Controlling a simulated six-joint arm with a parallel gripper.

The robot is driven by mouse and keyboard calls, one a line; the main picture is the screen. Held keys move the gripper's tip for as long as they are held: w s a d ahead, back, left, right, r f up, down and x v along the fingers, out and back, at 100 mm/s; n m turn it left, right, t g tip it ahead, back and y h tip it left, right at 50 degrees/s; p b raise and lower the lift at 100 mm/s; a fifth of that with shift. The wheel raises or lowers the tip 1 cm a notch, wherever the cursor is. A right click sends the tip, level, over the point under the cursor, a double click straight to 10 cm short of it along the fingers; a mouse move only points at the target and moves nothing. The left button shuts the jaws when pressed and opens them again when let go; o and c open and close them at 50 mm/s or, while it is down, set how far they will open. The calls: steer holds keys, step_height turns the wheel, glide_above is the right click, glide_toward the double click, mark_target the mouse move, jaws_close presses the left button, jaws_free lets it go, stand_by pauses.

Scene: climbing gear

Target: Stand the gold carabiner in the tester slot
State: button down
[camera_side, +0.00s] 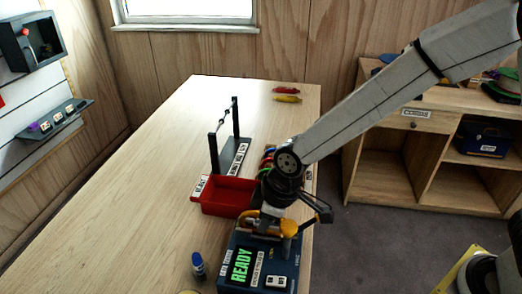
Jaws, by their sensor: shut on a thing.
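The tester (268,262) is a dark blue box near the front edge of the table, with a green READY display on its face. My gripper (280,217) is low over the top of the tester, shut on the gold carabiner (266,224). The carabiner shows as a gold-orange piece at the tester's top. The gripper partly covers it. The slot is hidden, and I cannot tell whether the carabiner is in it or just above it.
A red tray (216,207) stands just behind the tester. A small blue bottle (198,265) stands to its left. A black rack (236,140) and coloured gear (267,160) are farther back. Red and yellow pieces (286,97) lie at the far end. The table's left side is clear.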

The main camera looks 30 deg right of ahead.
steer(key=shift+f, duration=0.25)
steer(key=c, duration=0.6)
jaws_free()
steer(key=shift+r, duration=0.1)
steer(key=shift+v, duration=3.8)
steer(key=shift+d, duration=0.1)
steer(key=s+d+f+m, duration=0.2)
steer(key=d+m, duration=0.1)
steer(key=d, duration=0.4)
steer(key=s+d+f+m+h, duration=0.1)
steer(key=s+d+m, duration=0.1)
steer(key=d, duration=0.5)
steer(key=s+d+f+m+h, duration=0.1)
steer(key=s+d+f+m, duration=0.1)
steer(key=d, duration=0.5)
steer(key=shift+s+f+m, duration=0.35)
steer(key=shift+s+m, duration=0.1)
steer(key=shift+m, duration=0.55)
